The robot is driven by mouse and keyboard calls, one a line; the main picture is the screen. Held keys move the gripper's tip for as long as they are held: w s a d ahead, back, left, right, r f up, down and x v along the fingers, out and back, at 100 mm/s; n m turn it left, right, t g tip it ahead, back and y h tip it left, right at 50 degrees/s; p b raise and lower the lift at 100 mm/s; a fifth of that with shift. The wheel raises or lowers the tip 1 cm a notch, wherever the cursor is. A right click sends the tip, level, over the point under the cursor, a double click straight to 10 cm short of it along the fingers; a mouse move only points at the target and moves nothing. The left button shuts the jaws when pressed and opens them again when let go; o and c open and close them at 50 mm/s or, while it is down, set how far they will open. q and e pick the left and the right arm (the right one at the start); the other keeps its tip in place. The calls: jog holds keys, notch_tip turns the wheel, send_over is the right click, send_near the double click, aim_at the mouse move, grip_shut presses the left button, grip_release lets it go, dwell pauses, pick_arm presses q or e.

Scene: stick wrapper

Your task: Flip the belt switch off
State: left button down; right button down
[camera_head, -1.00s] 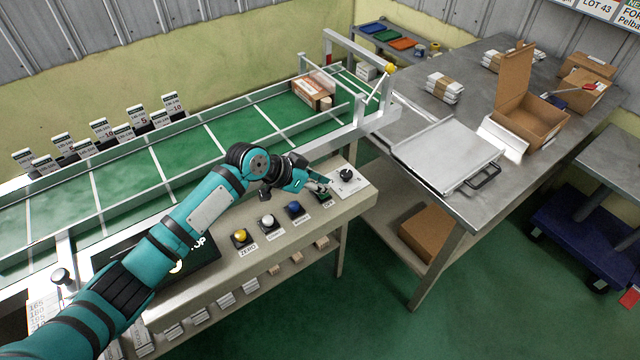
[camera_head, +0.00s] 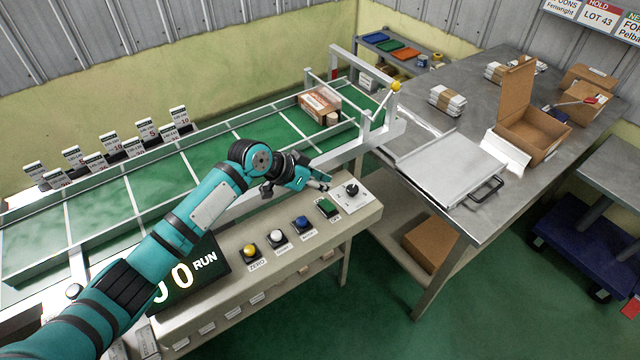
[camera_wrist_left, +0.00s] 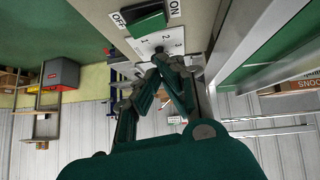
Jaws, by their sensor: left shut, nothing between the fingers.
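The belt switch is a green rocker (camera_head: 327,207) in a dark frame on the grey control panel. In the left wrist view the rocker (camera_wrist_left: 140,20) sits between an OFF label and an ON label; I cannot tell surely which side is pressed. My left gripper (camera_head: 323,185) is shut and empty, just behind the switch and left of the dial. Its fingertips (camera_wrist_left: 168,62) show below the numbered dial plate in the left wrist view, apart from the rocker. The panel display (camera_head: 185,280) reads RUN. My right gripper is not in view.
A black dial (camera_head: 352,189) stands right of the switch. Blue (camera_head: 302,223), white (camera_head: 279,236) and yellow (camera_head: 249,250) buttons stand left of it. The green conveyor (camera_head: 180,164) runs behind the panel with a carton (camera_head: 319,103) near its end. A steel table (camera_head: 470,100) is at right.

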pick_arm(q)
jog(key=b+v, duration=0.3)
jog(key=v, duration=0.7)
jog(key=shift+w+a, duration=0.25)
jog(key=shift+a, duration=0.1)
